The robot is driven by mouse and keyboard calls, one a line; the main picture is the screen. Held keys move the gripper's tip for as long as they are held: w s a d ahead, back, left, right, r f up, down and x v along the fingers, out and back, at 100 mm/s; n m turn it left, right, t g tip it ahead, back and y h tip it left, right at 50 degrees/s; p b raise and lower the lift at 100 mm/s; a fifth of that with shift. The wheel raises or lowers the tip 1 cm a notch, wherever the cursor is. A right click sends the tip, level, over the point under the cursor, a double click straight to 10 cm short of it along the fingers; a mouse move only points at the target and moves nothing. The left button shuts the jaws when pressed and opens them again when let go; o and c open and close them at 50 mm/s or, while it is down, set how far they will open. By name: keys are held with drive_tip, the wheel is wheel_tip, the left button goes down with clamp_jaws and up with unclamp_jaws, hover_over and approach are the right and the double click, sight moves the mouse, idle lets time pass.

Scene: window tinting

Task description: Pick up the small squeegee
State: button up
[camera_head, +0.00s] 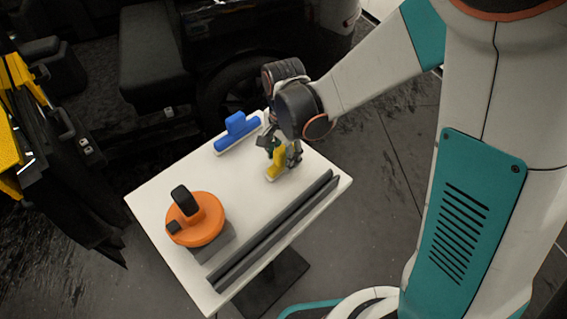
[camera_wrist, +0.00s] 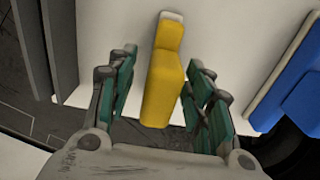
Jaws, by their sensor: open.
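The small squeegee (camera_head: 276,168), yellow with a pale edge, is at the table's right part in the head view. In the wrist view, the yellow squeegee (camera_wrist: 164,78) lies between my fingers, its pale edge pointing away from my palm. My gripper (camera_head: 284,152) is just above the table at the squeegee, pointing down. In the wrist view my gripper (camera_wrist: 159,70) is open, with green-padded fingers on both sides of the yellow body and visible gaps. The squeegee's upper part is partly hidden by my fingers in the head view.
A larger blue squeegee (camera_head: 238,136) lies near the back edge; it also shows in the wrist view (camera_wrist: 300,90). An orange round tool (camera_head: 197,222) sits at the front left. Long dark strips (camera_head: 275,232) lie along the right edge of the white table (camera_head: 160,195). A vehicle stands behind.

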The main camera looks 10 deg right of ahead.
wheel_tip(320, 180, down, 3)
drive_tip(key=shift+b, duration=0.4)
drive_tip(key=shift+r, duration=0.1)
clamp_jaws()
wheel_tip(320, 180, up, 20)
drive_tip(key=p, duration=1.4)
